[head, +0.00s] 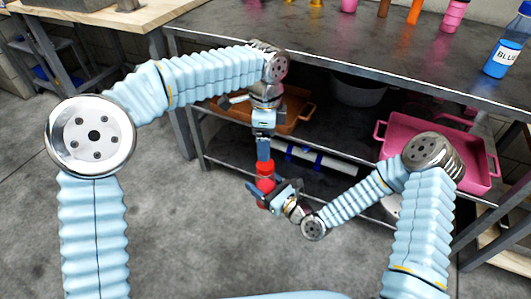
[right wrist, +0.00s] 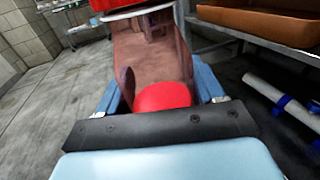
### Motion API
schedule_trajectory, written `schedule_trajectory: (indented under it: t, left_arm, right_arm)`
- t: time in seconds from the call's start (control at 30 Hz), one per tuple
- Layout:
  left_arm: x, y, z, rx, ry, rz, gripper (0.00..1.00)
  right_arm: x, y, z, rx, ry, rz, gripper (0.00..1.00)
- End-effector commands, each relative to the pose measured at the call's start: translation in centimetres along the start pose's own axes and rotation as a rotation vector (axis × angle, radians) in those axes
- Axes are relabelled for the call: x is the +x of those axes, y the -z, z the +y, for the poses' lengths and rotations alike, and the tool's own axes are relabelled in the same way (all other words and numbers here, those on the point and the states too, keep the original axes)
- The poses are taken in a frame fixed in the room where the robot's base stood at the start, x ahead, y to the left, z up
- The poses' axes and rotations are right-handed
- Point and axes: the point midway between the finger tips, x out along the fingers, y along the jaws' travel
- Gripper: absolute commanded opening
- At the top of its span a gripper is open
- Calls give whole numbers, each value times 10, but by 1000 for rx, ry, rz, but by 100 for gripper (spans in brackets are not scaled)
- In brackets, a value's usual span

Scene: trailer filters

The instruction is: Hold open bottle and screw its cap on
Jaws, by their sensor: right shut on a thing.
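A clear bottle (head: 265,186) with red at its top and bottom stands roughly upright in the air. My right gripper (head: 273,197) is shut on its lower part. In the right wrist view the see-through bottle (right wrist: 152,55) sits between the blue fingers, with red at its base. A red cap (head: 265,168) is at the bottle's top; its edge also shows in the right wrist view (right wrist: 118,4). My left gripper (head: 264,156) points down from above, its fingertips at the cap. Its fingers overlap in the picture, so their grip is unclear. Whether the cap is seated is also unclear.
The floor in front is clear.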

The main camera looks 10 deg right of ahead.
Motion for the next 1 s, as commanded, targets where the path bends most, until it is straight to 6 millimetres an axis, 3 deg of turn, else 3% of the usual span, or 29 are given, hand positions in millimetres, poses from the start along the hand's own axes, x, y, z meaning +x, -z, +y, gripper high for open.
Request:
schedule_trajectory:
  t: [0.13, 0.33, 0.83, 1.0]
  left_arm:
    - [-24, 0, 0, 1, 2, 1, 80]
    - [-37, 0, 0, 0, 0, 0, 80]
    - [-37, 0, 0, -2, -1, 2, 80]
    - [-20, -1, -1, -110, -18, 111, 80]
  right_arm:
    - [0, 0, 0, 0, 0, -1, 0]
    - [0, 0, 0, 0, 0, -1, 0]
    - [0, -1, 0, 0, 0, -1, 0]
    - [0, 0, 0, 0, 0, -1, 0]
